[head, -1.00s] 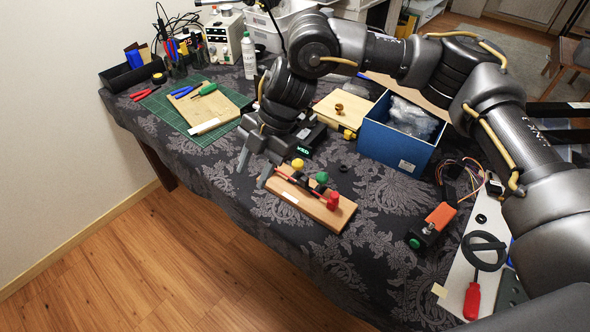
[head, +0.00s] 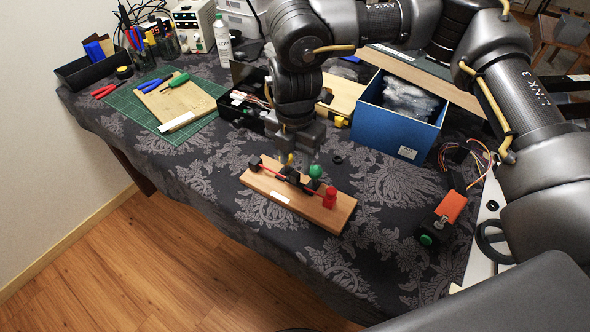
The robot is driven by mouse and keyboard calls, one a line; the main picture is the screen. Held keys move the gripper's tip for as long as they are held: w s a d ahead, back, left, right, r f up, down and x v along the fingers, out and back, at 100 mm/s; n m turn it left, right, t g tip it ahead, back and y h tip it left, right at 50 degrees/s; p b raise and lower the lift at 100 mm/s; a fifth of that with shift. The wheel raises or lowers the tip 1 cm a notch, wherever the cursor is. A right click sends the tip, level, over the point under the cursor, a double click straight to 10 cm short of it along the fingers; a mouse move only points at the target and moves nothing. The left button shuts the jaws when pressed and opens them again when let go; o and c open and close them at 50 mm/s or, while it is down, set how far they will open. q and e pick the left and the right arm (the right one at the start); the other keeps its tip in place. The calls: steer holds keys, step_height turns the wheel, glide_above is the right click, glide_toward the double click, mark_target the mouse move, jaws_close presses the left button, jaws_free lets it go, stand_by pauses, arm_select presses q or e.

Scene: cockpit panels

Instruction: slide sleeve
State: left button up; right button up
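My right gripper (head: 296,163) is down over the middle of the board, left of the green knob. A bit of yellow knob (head: 290,158) shows at its fingers, and the rest is hidden. I cannot tell whether the fingers are closed on it. My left gripper is out of view.
A blue box (head: 394,128) with plastic wrap inside stands behind and right of the board. An orange block with a green button (head: 440,220) lies to the right. A green cutting mat (head: 145,117) lies at the left. The cloth in front of the board is clear.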

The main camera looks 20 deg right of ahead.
mark_target(295, 173)
steer(key=shift+f, duration=2.05)
steer(key=shift+c, duration=0.3)
jaws_close()
